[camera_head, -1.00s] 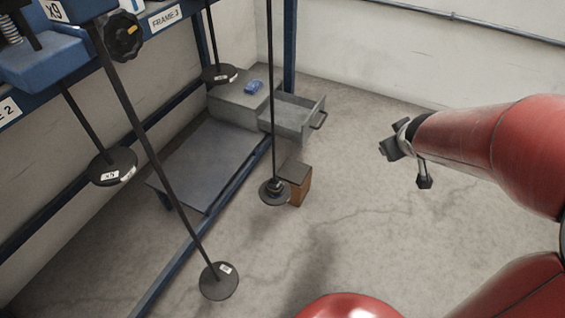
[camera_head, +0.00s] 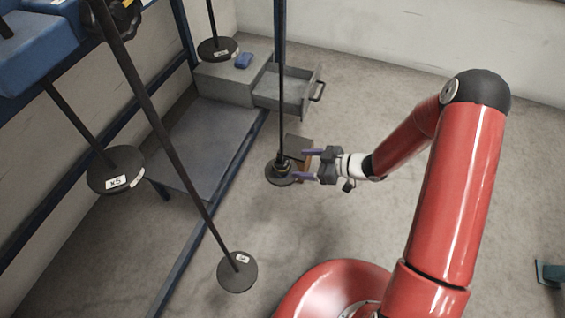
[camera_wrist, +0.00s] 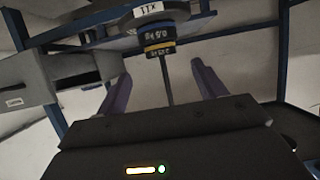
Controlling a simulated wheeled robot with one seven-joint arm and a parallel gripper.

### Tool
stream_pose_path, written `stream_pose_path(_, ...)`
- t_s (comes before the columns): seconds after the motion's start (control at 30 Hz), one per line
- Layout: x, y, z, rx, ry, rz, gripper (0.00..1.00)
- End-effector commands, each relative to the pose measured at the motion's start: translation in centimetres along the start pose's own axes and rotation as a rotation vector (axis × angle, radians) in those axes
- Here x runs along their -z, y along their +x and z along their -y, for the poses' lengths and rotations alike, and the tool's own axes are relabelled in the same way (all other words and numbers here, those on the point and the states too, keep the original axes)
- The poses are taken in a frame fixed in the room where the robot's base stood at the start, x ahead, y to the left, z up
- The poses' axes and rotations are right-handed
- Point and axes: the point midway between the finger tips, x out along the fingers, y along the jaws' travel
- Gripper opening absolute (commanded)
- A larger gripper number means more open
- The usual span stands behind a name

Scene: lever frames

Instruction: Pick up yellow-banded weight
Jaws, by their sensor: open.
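The yellow-banded weight (camera_head: 282,166) is a small dark cylinder on the round base plate (camera_head: 279,177) of a hanging rod. In the wrist view the weight (camera_wrist: 158,48) shows its yellow band and small lettering, against the labelled plate (camera_wrist: 152,12). My gripper (camera_head: 300,165) is open, just right of the weight, fingers pointing at the rod. In the wrist view my gripper (camera_wrist: 161,74) has a purple finger on each side of the rod, with the weight beyond and between the tips. No contact with the weight shows.
An open grey drawer (camera_head: 287,98) and a blue object (camera_head: 243,61) are farther back. Other rods with plates hang at left (camera_head: 116,168) and front (camera_head: 237,272).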

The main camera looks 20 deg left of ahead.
Motion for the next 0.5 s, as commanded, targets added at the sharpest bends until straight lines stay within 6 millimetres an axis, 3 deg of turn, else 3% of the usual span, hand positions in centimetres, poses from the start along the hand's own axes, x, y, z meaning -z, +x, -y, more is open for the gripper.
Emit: stream_pose_path(0.5,-0.1,6.4,0.2,-0.001,0.0,0.003,0.7)
